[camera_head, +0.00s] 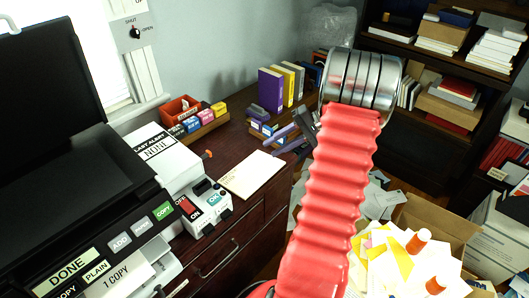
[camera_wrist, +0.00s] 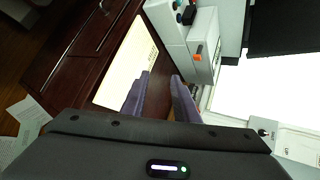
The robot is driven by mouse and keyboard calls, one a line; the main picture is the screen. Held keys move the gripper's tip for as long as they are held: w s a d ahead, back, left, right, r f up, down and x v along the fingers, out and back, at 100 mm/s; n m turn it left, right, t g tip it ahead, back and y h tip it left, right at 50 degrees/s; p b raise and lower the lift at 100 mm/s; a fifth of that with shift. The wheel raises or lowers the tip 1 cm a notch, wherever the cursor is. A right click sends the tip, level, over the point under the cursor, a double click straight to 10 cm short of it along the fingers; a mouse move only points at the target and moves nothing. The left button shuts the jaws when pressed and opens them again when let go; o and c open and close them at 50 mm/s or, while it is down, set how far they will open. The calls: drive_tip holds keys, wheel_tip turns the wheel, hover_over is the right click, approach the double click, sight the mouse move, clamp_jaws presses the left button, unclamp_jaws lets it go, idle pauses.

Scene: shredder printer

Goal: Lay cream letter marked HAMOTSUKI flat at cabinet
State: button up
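The cream letter (camera_head: 253,173) lies flat on the dark wooden cabinet (camera_head: 228,135) top, near its front edge and right of the small switch box. Dark print shows near one edge, too small to read. In the wrist view the letter (camera_wrist: 124,62) shows beyond the left finger, which overlaps it in the picture. My gripper (camera_head: 277,137) has purple fingers and is beside the letter, to its upper right. In the wrist view the fingers (camera_wrist: 161,75) stand apart with nothing between them. I cannot tell their height above the cabinet top.
A black printer (camera_head: 85,190) and a switch box (camera_head: 205,205) stand left of the letter. A red tray (camera_head: 179,110), coloured blocks and upright books (camera_head: 270,90) are behind it. A cardboard box (camera_head: 435,215) of papers stands at right, before dark shelves.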

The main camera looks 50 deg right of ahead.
drive_tip(key=v, duration=0.6)
idle(1.2)
drive_tip(key=s+a+f+m+g+h, duration=0.2)
drive_tip(key=s+a+f+g+h, duration=0.1)
drive_tip(key=s+a+f, duration=0.15)
drive_tip(key=a+r+n+h, duration=0.2)
drive_tip(key=a+r+n, duration=0.2)
drive_tip(key=a, duration=0.8)
drive_tip(key=s+a+r+n+t+h, duration=0.1)
drive_tip(key=a+r+n, duration=0.3)
drive_tip(key=a, duration=0.9)
drive_tip(key=s+a+r+n+h, duration=0.1)
drive_tip(key=a+r+n, duration=0.3)
drive_tip(key=a, duration=0.8)
wheel_tip(320, 180, up, 3)
drive_tip(key=shift+a+f+n+t+h, duration=0.15)
drive_tip(key=shift+a+n+t+h, duration=0.15)
drive_tip(key=shift+h, duration=0.6)
